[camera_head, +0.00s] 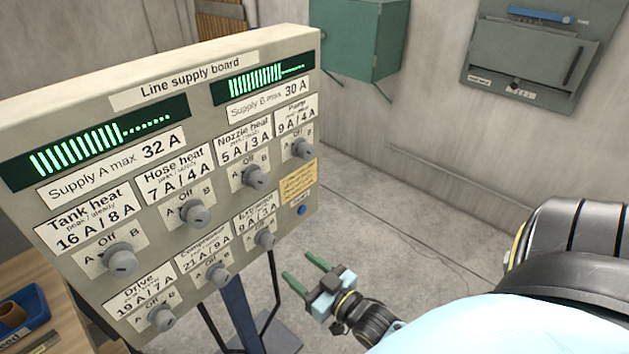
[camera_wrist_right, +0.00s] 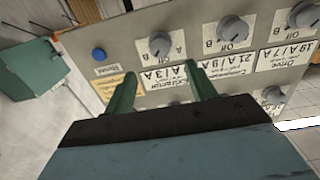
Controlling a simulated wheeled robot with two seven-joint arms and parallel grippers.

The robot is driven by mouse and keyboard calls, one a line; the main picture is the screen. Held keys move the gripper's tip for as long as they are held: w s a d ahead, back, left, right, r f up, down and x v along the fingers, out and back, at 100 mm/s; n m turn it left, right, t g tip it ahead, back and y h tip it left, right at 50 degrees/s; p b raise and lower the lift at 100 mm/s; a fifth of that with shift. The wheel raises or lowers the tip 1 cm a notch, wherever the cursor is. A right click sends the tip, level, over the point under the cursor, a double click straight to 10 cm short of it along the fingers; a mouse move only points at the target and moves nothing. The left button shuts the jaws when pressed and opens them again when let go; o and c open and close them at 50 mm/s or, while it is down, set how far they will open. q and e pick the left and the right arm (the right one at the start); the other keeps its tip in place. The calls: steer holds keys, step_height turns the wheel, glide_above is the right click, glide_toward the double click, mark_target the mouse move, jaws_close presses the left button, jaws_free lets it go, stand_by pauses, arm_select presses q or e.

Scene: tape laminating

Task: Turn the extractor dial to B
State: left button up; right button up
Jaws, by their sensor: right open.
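The extractor dial (camera_head: 265,239) is a grey knob in the lower right of the line supply board (camera_head: 75,190). Its label reads 9 A / 3 A, with A, Off and B marked around it. It also shows in the right wrist view (camera_wrist_right: 160,45), where the board appears upside down. Which mark its pointer faces is too small to tell. My right gripper (camera_head: 297,265) is open and empty, its green fingers apart, below and right of the dial. In the right wrist view its fingertips (camera_wrist_right: 158,72) straddle the extractor label, apart from the knob. My left gripper is not in view.
Several similar knobs sit close by, including the compressor dial (camera_head: 217,274) and the pump dial (camera_head: 301,148). A blue button (camera_head: 302,210) is right of the extractor dial. A green cabinet (camera_head: 363,38) hangs on the back wall. The floor right of the board is largely clear.

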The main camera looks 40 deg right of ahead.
steer(key=shift+s+d, duration=0.15)
steer(key=shift+s, duration=1.6)
